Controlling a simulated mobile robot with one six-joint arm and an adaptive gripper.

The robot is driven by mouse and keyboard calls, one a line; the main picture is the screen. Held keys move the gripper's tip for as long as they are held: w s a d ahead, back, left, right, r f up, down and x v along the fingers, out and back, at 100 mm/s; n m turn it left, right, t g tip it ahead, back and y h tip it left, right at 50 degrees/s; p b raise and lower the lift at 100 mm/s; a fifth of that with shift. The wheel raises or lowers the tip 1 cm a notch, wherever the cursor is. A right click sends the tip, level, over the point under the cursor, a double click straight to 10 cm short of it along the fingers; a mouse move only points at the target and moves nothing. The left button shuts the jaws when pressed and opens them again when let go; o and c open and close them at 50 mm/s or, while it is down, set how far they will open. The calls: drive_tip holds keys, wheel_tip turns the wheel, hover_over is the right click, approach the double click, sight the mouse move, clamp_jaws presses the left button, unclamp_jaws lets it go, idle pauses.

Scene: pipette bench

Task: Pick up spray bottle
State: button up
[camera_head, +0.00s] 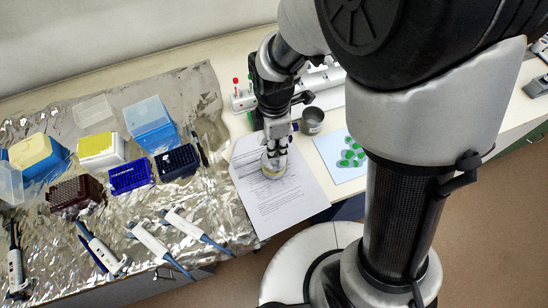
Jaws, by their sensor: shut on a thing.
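My gripper (276,140) points down over a printed paper sheet (285,200) near the middle of the bench. It is shut on a small pale thing with a yellowish base (273,166), which looks like the spray bottle. The fingers hide most of this thing, so its shape is hard to make out. It appears upright over the sheet. I cannot tell whether its base touches the paper.
A foil-covered area (215,120) on the left holds tip boxes, including a yellow one (101,147), and several pipettes (150,238). A dark cup (312,121) and a pale blue sheet with green pieces (342,160) lie right of my gripper.

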clamp_jaws()
drive_tip(key=shift+r, duration=0.1)
idle(0.6)
